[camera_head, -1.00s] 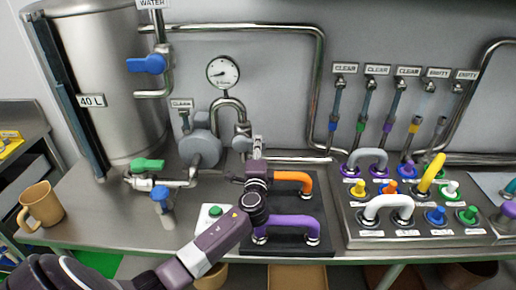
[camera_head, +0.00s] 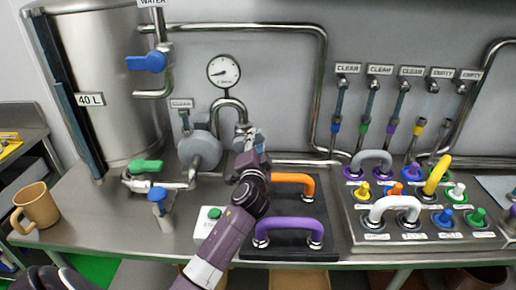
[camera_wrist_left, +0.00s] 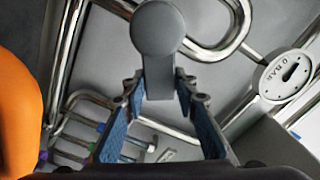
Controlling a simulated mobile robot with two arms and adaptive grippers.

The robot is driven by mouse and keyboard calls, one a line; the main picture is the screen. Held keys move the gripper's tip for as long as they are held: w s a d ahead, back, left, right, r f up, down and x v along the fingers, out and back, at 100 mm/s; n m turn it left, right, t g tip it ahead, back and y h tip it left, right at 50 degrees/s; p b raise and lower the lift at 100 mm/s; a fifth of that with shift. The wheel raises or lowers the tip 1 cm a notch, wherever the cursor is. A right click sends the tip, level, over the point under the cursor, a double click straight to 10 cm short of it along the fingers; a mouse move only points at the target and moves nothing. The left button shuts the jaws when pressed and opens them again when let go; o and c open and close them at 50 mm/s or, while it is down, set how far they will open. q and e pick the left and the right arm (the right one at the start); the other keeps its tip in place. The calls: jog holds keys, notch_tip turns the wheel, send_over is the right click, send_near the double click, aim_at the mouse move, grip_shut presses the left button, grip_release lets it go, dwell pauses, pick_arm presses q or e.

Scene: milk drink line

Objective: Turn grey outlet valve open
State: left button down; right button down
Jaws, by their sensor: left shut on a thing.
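My left gripper (camera_head: 250,140) reaches the pipework below the round gauge (camera_head: 223,71) and largely covers the grey outlet valve there. In the left wrist view, the grey valve handle (camera_wrist_left: 158,80), a flat lever with a round end, stands between the blue-padded fingers of the gripper (camera_wrist_left: 160,88). The gripper is shut on the handle. The valve body is hidden, and I cannot tell how far the handle is turned. My right gripper is out of view.
A grey pump (camera_head: 199,150) stands just left of the gripper. Orange (camera_head: 293,181) and purple (camera_head: 289,224) hoses sit on a black mat right of my arm. A green-button box (camera_head: 207,222) is close on its left. The tank (camera_head: 105,90) fills the left.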

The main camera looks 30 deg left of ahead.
pick_arm(q)
jog(key=shift+s+a+r+n, duration=0.4)
jog(key=shift+a+n, duration=0.3)
jog(key=shift+n, duration=1.2)
jog(key=shift+s+a+r+n, duration=0.45)
jog(key=shift+a+n, duration=0.2)
jog(key=shift+n, duration=1.25)
jog(key=shift+s+a+r+n, duration=0.4)
jog(key=shift+a+n, duration=0.3)
jog(key=shift+n, duration=1.2)
jog(key=c, duration=1.5)
grip_release()
jog(key=shift+s, duration=0.1)
jog(key=shift+v, duration=3.7)
